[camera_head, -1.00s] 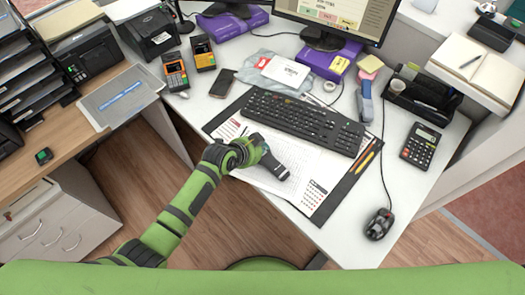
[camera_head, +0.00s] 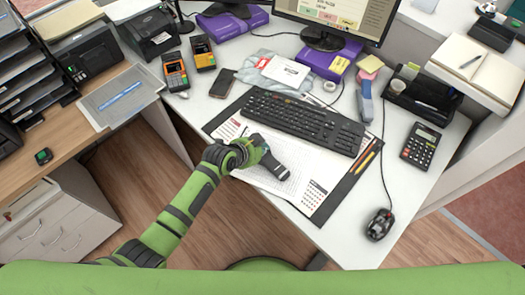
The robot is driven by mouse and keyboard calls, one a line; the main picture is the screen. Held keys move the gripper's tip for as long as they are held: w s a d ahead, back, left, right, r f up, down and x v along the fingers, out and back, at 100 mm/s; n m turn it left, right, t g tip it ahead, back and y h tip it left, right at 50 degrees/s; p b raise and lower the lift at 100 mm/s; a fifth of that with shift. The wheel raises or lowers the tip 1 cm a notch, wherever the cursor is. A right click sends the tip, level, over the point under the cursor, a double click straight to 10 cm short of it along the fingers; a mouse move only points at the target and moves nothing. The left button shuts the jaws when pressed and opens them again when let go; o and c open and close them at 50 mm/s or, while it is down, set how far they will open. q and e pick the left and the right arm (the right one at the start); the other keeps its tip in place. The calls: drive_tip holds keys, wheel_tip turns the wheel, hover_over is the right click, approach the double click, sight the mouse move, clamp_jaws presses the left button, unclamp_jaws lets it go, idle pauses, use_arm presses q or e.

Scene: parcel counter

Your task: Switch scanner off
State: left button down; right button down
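Candidates are two handheld keypad devices, one orange and black (camera_head: 175,72) and one black with an orange screen area (camera_head: 203,54), standing side by side at the back left of the white desk. A flat grey panel with a blue strip (camera_head: 122,95) lies on the wooden counter. My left gripper (camera_head: 280,168) reaches in over the calendar sheet (camera_head: 305,182), in front of the black keyboard (camera_head: 303,120). My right gripper is out of view.
Black box-shaped machines (camera_head: 88,55) stand at the left beside paper trays (camera_head: 22,75). A phone (camera_head: 222,83), calculator (camera_head: 421,145), mouse (camera_head: 379,224) and black organiser (camera_head: 420,95) lie on the desk. The monitor (camera_head: 340,18) stands at the back.

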use_arm(q)
drive_tip(key=shift+f, duration=0.4)
drive_tip(key=shift+f+b, duration=0.4)
drive_tip(key=shift+b, duration=0.05)
idle(0.4)
drive_tip(key=shift+r+p, duration=0.9)
wheel_tip(320, 180, up, 6)
drive_tip(key=p, duration=0.5)
drive_tip(key=shift+p, duration=0.4)
